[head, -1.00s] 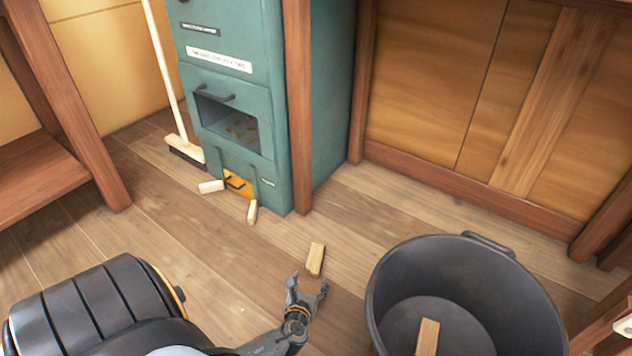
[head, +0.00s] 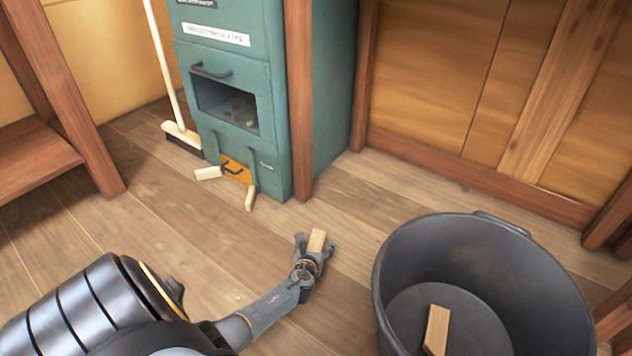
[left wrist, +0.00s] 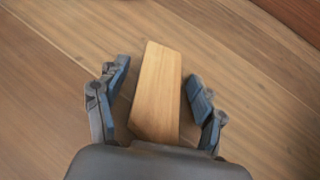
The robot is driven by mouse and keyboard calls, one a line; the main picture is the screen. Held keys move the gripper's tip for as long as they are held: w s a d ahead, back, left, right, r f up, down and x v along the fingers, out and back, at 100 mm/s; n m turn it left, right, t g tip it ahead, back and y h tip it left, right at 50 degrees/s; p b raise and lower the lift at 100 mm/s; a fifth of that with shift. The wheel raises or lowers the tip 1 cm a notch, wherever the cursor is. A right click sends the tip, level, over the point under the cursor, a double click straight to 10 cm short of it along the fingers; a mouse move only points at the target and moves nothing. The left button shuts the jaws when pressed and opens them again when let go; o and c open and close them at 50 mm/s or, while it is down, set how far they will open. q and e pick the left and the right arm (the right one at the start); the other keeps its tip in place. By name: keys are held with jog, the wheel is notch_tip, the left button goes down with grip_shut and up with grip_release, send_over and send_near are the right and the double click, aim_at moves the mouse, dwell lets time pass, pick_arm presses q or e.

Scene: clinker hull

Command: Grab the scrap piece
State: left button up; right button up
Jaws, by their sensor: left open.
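A small wooden scrap piece (head: 316,240) lies on the plank floor in front of the green cabinet. My left gripper (head: 314,246) is at it, with its open fingers around the near part of the piece. In the left wrist view the scrap piece (left wrist: 158,92) stands between the two fingers of my left gripper (left wrist: 157,98). Another wooden scrap (head: 437,328) lies inside the black bucket (head: 388,290). My right gripper is not in view.
The green cabinet (head: 325,110) has an open compartment and an orange flap (head: 236,171); two pale wooden pieces (head: 208,173) (head: 249,198) are by it. A broom (head: 182,134) leans at its left. Bare floor (head: 150,230) lies to the left.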

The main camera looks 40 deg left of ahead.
pick_arm(q)
jog(key=c, duration=1.3)
jog(key=shift+r, duration=0.1)
